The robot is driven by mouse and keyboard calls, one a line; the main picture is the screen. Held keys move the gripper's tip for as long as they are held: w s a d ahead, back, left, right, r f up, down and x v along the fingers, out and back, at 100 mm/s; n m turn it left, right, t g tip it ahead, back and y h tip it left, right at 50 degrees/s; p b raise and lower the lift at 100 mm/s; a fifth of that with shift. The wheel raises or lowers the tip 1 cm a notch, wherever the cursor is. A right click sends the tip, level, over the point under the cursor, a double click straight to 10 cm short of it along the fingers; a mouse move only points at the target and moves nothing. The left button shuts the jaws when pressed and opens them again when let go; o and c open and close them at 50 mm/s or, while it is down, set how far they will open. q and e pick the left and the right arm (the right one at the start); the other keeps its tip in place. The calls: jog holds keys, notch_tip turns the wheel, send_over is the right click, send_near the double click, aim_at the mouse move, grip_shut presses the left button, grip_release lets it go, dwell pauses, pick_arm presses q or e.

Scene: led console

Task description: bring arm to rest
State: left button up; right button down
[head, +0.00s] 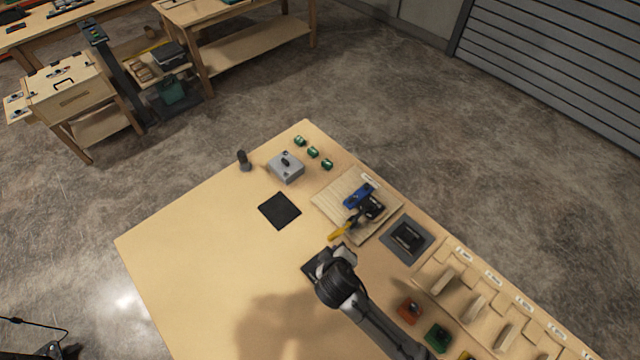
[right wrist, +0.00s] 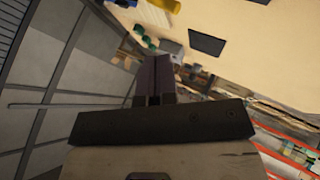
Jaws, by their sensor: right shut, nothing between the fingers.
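My right arm comes in from the bottom right in the head view, with its dark wrist over the wooden table (head: 190,270). The right gripper's dark fingers (right wrist: 154,75) are together and empty in the right wrist view. In the head view the wrist hides the fingers. My left gripper is in neither view.
Beyond lie a black square mat (head: 279,210), a grey box (head: 286,167), several green parts (head: 312,152) and a slatted board (head: 333,200) with a blue tool (head: 358,195) and a yellow-handled tool (head: 339,234). Wooden bins (head: 480,305) line the right edge. The table's left half is clear.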

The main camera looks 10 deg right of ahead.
jog(key=s+d+r+m+g+y, duration=0.1)
jog(key=s+d+r+m, duration=0.1)
jog(key=s+d+r, duration=0.3)
jog(key=s+d+r+m+y, duration=0.1)
jog(key=s+r+y, duration=0.15)
jog(key=r, duration=0.55)
jog(key=s+d+f+m+g+p, duration=0.1)
jog(key=s+d+f+g, duration=0.1)
jog(key=s, duration=0.7)
jog(key=s+d+f+m+g+h+p, duration=0.1)
jog(key=s+d+f, duration=0.3)
jog(key=s, duration=0.6)
jog(key=shift+d+f+g, duration=0.3)
jog(key=shift+f+g, duration=0.2)
jog(key=shift+f, duration=0.05)
jog(key=shift+h, duration=0.25)
